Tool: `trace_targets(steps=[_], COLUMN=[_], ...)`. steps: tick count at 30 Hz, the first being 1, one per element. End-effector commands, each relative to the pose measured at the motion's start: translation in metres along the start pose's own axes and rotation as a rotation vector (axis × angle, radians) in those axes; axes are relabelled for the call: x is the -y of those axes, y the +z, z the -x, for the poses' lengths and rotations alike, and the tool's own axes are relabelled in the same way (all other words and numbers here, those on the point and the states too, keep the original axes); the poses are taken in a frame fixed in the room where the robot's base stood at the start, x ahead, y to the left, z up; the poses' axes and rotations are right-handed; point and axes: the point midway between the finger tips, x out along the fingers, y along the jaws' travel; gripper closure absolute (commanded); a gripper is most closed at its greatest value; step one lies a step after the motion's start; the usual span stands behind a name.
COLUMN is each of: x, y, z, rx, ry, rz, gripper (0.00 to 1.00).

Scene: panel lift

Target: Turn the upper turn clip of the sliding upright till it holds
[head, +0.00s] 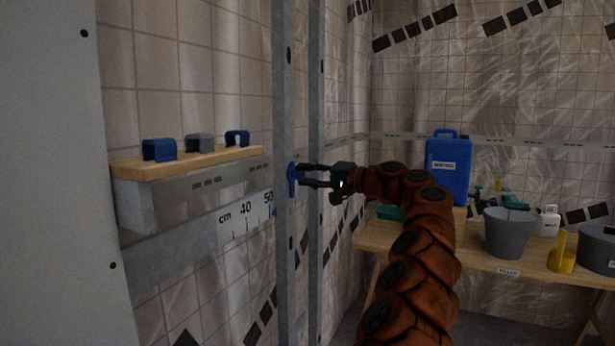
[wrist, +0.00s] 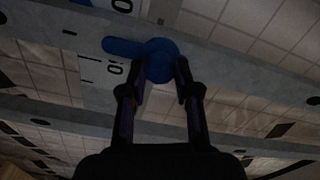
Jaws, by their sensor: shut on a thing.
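The blue turn clip (head: 291,180) sits on the grey metal upright (head: 284,100), in front of the tiled wall. In the head view it looks upright, lying along the profile. My gripper (head: 299,175) reaches it from the right, with its fingertips at the clip. In the wrist view the fingers (wrist: 162,68) are closed on the round part of the clip (wrist: 158,50). The clip's long arm (wrist: 122,46) points left, along the upright (wrist: 215,60). The fingers partly hide the clip in the head view.
A second upright (head: 317,100) stands just right of the first. A wooden shelf (head: 190,160) with blue and grey clips and a centimetre scale (head: 245,212) are at left. A workbench (head: 480,255) with a blue canister (head: 448,172) and bucket (head: 507,235) stands at right.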

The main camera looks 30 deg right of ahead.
Motion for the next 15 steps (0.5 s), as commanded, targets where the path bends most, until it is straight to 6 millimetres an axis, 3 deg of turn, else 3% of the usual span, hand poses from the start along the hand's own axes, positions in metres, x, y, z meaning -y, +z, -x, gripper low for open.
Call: trace_targets(steps=[2,3,10,15], x=[-0.0019,-0.0020,-0.0010,-0.0005], y=[0.0006,0.0006,0.0002,0.0000], z=[-0.0006,-0.0005,-0.0002,0.0001], rx=[0.002,0.002,0.001,0.000], ry=[0.003,0.003,0.002,0.001], rz=[-0.001,-0.001,-0.001,-0.001], gripper=[1.00,0.66,0.43,0.43])
